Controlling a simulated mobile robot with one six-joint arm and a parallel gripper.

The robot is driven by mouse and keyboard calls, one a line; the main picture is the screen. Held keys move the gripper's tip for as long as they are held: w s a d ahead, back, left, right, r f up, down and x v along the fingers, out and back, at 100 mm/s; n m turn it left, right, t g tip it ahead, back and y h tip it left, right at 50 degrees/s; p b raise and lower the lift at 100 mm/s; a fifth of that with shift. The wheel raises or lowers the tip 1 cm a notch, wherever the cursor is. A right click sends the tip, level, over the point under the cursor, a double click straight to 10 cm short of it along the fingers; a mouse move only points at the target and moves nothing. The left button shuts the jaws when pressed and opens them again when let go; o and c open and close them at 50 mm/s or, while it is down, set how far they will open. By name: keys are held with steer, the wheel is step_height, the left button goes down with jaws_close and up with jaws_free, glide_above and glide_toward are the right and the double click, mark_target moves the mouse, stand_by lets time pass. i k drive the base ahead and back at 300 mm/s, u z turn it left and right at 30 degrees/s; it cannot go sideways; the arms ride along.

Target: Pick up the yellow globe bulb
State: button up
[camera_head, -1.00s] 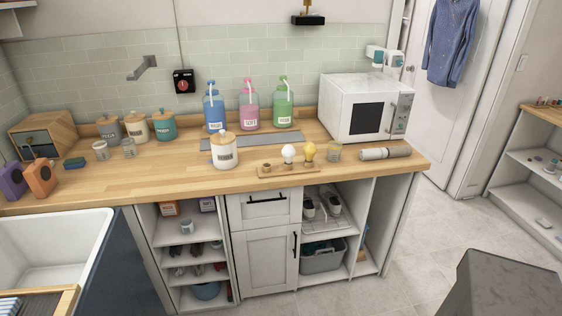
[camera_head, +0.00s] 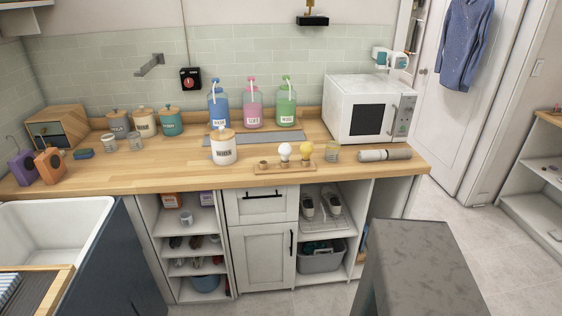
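The yellow globe bulb (camera_head: 305,149) stands upright in a small wooden holder (camera_head: 284,168) near the front edge of the wooden counter. A white globe bulb (camera_head: 285,150) stands just left of it in the same holder. Small brownish pieces are also on the holder, too small to make out. A small glass jar (camera_head: 332,153) stands close to the right of the yellow bulb, and a white lidded canister (camera_head: 223,147) stands to the left. My gripper is not in view.
Behind are blue, pink and green bottles (camera_head: 253,108) and a white microwave (camera_head: 365,106). A grey cylinder (camera_head: 385,155) lies at the counter's right. A grey speckled block shape (camera_head: 425,265) fills the lower right. The counter (camera_head: 130,176) is clear at front left.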

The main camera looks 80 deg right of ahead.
mark_target(307, 149)
steer(key=z, duration=0.75)
steer(key=k, duration=0.1)
steer(key=u, duration=1.75)
steer(key=k, duration=2.55)
steer(key=z, duration=0.25)
